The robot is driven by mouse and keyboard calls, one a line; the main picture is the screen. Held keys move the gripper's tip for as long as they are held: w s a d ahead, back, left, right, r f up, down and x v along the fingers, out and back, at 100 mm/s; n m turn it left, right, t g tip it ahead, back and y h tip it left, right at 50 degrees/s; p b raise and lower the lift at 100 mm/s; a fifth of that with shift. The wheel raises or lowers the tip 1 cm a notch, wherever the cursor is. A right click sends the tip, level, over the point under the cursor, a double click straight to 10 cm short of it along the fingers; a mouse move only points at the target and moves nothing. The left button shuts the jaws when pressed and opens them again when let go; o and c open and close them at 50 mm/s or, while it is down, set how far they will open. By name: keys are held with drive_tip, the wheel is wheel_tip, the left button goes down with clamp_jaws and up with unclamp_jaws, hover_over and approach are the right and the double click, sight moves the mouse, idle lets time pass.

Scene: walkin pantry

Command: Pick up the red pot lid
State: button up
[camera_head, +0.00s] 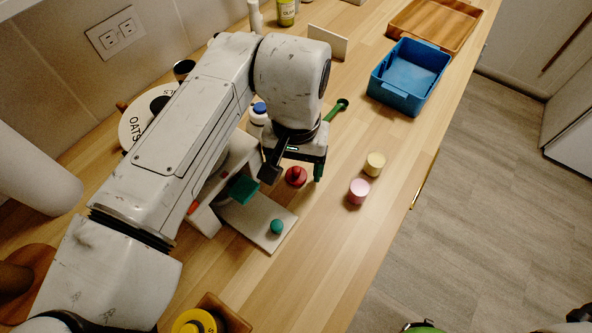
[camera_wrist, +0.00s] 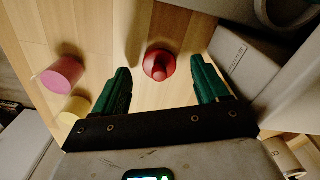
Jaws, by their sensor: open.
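The red pot lid (camera_head: 296,176) lies on the wooden counter beside a small grey stand, with its knob facing up. In the wrist view the lid (camera_wrist: 159,65) is round, with a darker red knob, and sits ahead of the gap between my fingers. My gripper (camera_head: 280,179) is open, with green fingers, close above the lid in the head view. In the wrist view both fingers of my gripper (camera_wrist: 162,84) are spread apart, one to each side of the lid's line, with nothing between them. I cannot tell the exact height above the lid.
A pink cylinder (camera_head: 358,191) and a yellow one (camera_head: 375,164) stand right of the lid. The grey stand (camera_head: 258,221) with a teal knob (camera_head: 277,227) is close on the left. A blue bin (camera_head: 409,76) is farther back. The front counter is mostly clear.

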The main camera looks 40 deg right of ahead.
drive_tip(key=shift+f, duration=0.7)
drive_tip(key=shift+c, duration=0.4)
drive_tip(key=c, duration=1)
drive_tip(key=shift+r, duration=0.1)
drive_tip(key=shift+c, duration=0.3)
